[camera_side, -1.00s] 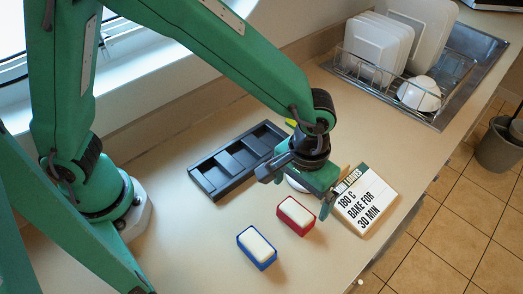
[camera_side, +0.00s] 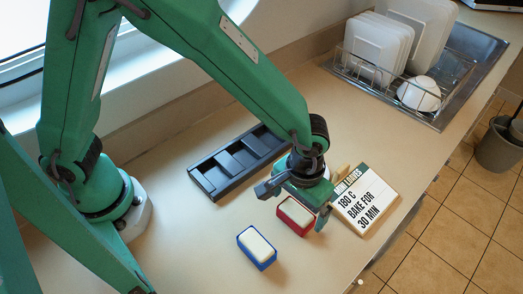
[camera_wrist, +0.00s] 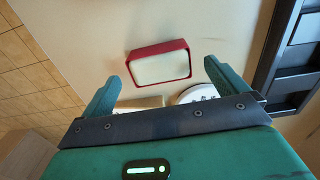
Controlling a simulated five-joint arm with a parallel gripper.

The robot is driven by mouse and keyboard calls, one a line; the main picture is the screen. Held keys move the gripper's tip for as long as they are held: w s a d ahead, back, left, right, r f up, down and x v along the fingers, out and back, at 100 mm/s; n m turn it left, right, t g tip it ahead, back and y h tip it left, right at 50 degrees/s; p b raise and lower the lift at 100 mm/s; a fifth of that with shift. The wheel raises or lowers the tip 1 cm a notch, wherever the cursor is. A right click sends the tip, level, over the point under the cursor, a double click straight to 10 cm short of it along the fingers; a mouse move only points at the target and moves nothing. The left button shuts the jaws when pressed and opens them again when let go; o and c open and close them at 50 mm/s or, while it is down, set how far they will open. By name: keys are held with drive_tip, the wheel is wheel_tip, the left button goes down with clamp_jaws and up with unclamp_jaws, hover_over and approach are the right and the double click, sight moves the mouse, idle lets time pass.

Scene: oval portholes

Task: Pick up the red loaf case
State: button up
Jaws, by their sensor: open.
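The red loaf case (camera_side: 296,216), a small red box with a pale top, sits on the counter. In the wrist view the red loaf case (camera_wrist: 158,64) lies ahead of my gripper (camera_wrist: 160,80), roughly centred between the fingertips. My gripper (camera_side: 298,208) is open and empty, and in the side view its fingers hang by the case's right and upper edge. I cannot tell whether a finger touches it.
A blue case (camera_side: 257,248) stands to the lower left of the red one. A dark compartment tray (camera_side: 216,186) lies behind. A lettered board (camera_side: 366,205) is close on the right. A dish rack (camera_side: 398,98) stands at the back right.

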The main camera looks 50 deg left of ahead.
sight(297, 211)
drive_tip(key=shift+f, duration=1.55)
drive_tip(key=c, duration=1.1)
drive_tip(key=shift+r, duration=0.15)
drive_tip(key=shift+r, duration=0.5)
wheel_tip(297, 211, up, 3)
drive_tip(key=shift+s+r, duration=0.1)
drive_tip(key=s+d+r, duration=0.3)
drive_tip(key=s+r, duration=0.3)
drive_tip(key=s, duration=0.5)
drive_tip(key=shift+r, duration=0.25)
